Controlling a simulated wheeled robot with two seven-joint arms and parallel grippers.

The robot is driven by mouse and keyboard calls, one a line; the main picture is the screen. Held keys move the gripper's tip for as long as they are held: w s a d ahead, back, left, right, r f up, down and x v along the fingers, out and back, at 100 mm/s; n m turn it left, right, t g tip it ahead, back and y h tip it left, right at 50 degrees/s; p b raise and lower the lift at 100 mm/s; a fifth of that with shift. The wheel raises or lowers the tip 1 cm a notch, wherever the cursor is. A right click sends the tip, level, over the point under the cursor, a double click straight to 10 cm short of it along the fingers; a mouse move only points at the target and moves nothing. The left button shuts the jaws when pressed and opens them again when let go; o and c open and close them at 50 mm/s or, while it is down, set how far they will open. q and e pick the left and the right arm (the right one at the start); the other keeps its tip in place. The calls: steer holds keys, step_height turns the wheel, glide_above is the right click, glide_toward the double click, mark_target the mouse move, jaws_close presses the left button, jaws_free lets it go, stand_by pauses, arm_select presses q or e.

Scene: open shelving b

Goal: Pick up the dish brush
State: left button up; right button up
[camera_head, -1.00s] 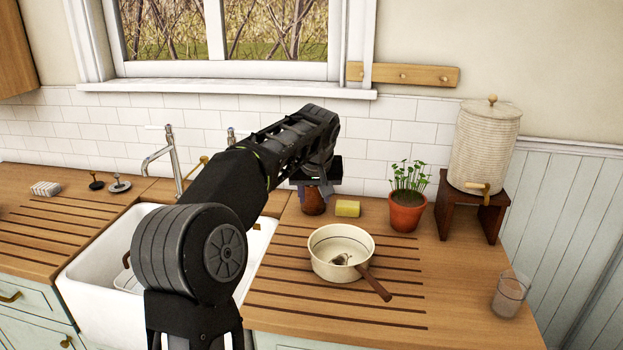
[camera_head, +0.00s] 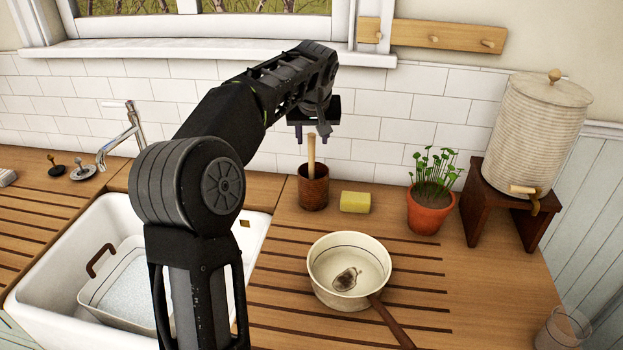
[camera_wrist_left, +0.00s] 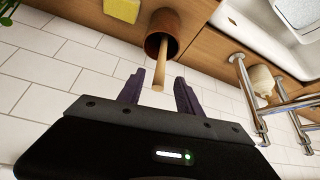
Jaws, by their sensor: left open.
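The dish brush (camera_head: 311,156) stands upright in a brown cup (camera_head: 314,190) at the back of the counter; only its pale wooden handle shows, and its head is hidden in the cup. In the left wrist view the handle (camera_wrist_left: 158,77) sticks out of the cup (camera_wrist_left: 162,30) towards my gripper. My left gripper (camera_head: 312,138) is open above the cup, its fingers near the top of the handle. In the left wrist view the handle's end lies between the two fingers (camera_wrist_left: 159,90), with gaps on both sides. My right gripper is not in view.
A yellow sponge (camera_head: 355,202) lies just right of the cup, and a potted plant (camera_head: 431,205) stands farther right. A cream saucepan (camera_head: 340,291) is in front. The white sink (camera_head: 40,265) is at left, with a tiled wall (camera_head: 380,125) behind.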

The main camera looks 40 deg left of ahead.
mark_target(312, 147)
arm_select(q)
steer(key=shift+x, duration=1.4)
steer(key=shift+p, duration=0.35)
steer(key=shift+w+a+f, duration=0.15)
steer(key=shift+a+f, duration=0.05)
steer(key=shift+f, duration=0.1)
steer(key=p+x, duration=0.1)
steer(key=x, duration=0.2)
steer(key=shift+w+a+f+p, duration=0.15)
steer(key=shift+f+p, duration=0.1)
steer(key=shift+p, duration=0.15)
steer(key=shift+w+a+f, duration=0.15)
steer(key=shift+f, duration=0.25)
steer(key=shift+c, duration=0.4)
jaws_close()
